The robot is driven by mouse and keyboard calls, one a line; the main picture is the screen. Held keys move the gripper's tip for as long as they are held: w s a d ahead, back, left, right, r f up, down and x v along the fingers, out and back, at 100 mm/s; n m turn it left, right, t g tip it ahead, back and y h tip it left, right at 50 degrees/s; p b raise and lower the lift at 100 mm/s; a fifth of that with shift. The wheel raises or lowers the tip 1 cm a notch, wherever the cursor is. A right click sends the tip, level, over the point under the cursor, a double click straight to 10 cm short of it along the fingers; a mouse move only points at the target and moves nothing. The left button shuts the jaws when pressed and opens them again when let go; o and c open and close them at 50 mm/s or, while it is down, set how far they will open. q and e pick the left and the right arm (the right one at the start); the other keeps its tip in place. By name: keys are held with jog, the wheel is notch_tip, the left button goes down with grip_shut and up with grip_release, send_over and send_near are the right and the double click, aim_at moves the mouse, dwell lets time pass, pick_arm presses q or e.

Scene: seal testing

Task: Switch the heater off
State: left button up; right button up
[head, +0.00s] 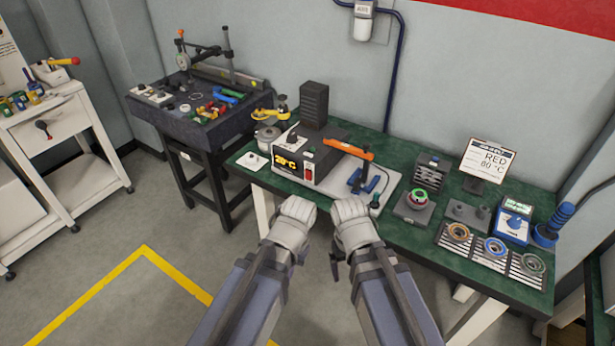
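The heater (297,163) is a box on the left part of the green-topped bench. Its front has a lit yellow display (286,162) that seems to read 29 °C, and a red switch (309,173) to the right of it. I cannot tell the switch's position. My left gripper (298,207) is just in front of the bench edge, below the heater in the picture. My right gripper (349,207) is beside it to the right. Both appear apart from the heater. Their fingertips face away, so I cannot tell whether they are open or shut.
An orange-handled lever (350,149) stands right of the heater. A sign (487,160) reads RED 80 °C. Several coloured rings lie on slotted plates (493,250) at the right, near a blue meter (514,223). A pot (267,136) stands behind left.

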pick_arm(q)
grip_shut()
dwell(0.8)
